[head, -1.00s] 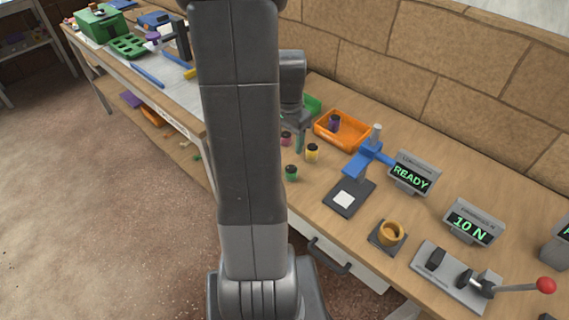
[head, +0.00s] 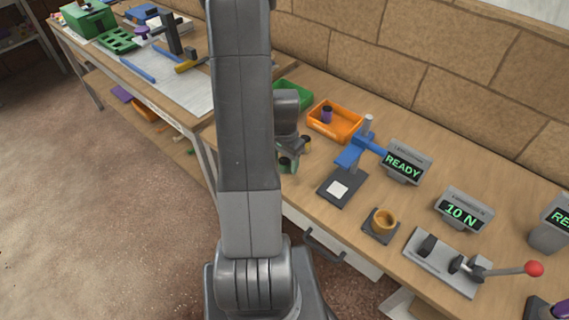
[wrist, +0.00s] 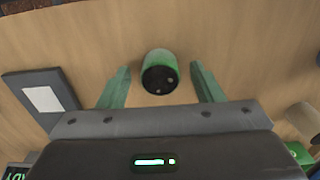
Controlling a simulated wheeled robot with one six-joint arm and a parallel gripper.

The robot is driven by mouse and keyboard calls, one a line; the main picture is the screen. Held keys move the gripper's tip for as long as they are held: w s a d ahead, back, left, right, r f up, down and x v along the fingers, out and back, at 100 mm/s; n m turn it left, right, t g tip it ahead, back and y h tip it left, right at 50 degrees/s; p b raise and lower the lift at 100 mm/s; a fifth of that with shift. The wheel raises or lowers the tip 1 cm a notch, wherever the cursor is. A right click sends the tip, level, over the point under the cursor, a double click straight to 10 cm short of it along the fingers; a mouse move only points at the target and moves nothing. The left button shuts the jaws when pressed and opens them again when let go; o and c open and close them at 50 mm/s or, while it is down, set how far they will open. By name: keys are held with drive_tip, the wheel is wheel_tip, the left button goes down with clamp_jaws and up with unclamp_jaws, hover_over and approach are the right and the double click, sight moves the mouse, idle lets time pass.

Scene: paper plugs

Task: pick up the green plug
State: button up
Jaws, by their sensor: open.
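The green plug (wrist: 159,62), with a dark end marked by small pale dots, is in the upper middle of the wrist view. My gripper (wrist: 160,70) is open, with one green finger on each side of the plug and a visible gap on both sides. In the head view the green plug (head: 284,166) is partly hidden by my gripper (head: 291,155), which is at it near the bench's front edge.
Behind are an orange tray (head: 348,136) holding a purple plug (head: 327,114) and a green tray (head: 299,92). A blue press (head: 352,156) with a dark base stands to the right.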

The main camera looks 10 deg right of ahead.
drive_tip(key=shift+f, duration=0.45)
drive_tip(key=c, duration=1.1)
drive_tip(key=shift+o, duration=0.2)
drive_tip(key=shift+r, duration=0.1)
